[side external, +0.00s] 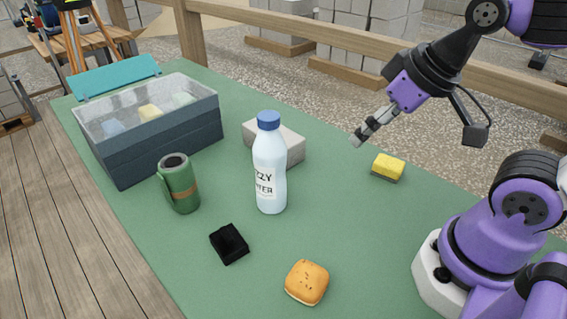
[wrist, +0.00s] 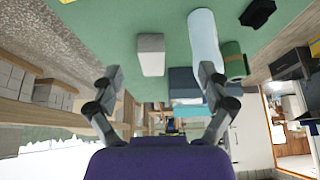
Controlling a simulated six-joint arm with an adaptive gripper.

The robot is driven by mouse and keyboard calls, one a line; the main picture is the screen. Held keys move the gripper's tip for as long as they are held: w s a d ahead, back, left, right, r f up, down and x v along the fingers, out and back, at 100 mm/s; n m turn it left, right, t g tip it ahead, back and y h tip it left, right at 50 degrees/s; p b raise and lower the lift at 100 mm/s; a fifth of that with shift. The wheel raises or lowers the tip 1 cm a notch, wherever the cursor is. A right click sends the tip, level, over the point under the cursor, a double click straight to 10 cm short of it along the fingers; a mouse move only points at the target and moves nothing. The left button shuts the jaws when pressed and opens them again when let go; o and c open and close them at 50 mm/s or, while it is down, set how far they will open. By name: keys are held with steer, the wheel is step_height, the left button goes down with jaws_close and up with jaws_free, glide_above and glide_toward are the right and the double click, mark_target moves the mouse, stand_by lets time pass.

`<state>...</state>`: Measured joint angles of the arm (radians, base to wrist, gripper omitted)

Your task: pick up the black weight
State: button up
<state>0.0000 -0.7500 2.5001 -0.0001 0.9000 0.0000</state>
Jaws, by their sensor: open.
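The black weight (side external: 229,244) is a small dark block with what looks like a recess in its top. It sits on the green table toward the near left in the side external view. It also shows at the top right edge of the wrist view (wrist: 258,13). My gripper (side external: 360,137) is open and empty, raised above the far right side of the table, well away from the weight. In the wrist view its two fingers (wrist: 161,75) are spread apart with nothing between them.
A white bottle (side external: 269,178) with a blue cap stands mid-table, before a grey block (side external: 289,145). A green mug (side external: 179,186) stands between the weight and a dark crate (side external: 155,145). A bun (side external: 307,283) and a yellow sponge (side external: 388,166) lie nearer my base.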

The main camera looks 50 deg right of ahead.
step_height(320, 180, up, 6)
steer(key=w+a+r+m+g, duration=0.1)
steer(key=w+a+r+g, duration=0.25)
steer(key=w+a, duration=0.7)
steer(key=g, duration=0.2)
glide_above(226, 232)
steer(key=shift+m, duration=0.4)
steer(key=f, duration=2)
steer(key=shift+w, duration=0.35)
steer(key=f, duration=0.5)
steer(key=shift+s+f, duration=0.35)
steer(key=shift+s, duration=0.05)
jaws_close()
